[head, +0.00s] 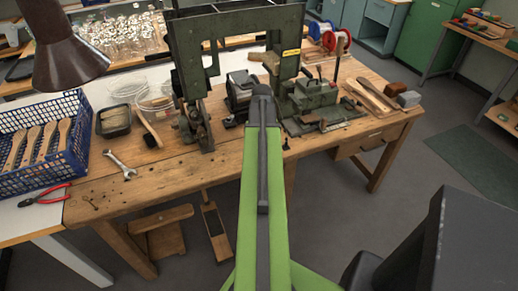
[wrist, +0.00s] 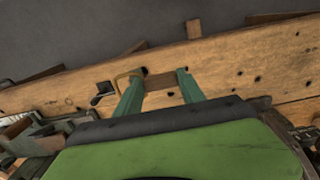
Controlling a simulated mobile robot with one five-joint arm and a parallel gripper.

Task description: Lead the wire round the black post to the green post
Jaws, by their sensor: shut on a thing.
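In the wrist view my gripper (wrist: 160,82) shows as two green fingers above the wooden bench. A thin bent brass-coloured piece, which looks like the wire (wrist: 122,77), shows at the left finger's tip. Its further run is not clear. In the head view my own arm hides the gripper and what it holds. I cannot make out the black post or the green post for certain. A small black part (wrist: 103,89) lies left of the fingers in the wrist view.
A tall dark green machine frame (head: 188,60) stands on the bench (head: 100,195), with a green fixture (head: 308,98) to its right. A blue crate (head: 80,135), a spanner (head: 120,164) and red pliers (head: 45,197) lie left. The front left bench top is mostly clear.

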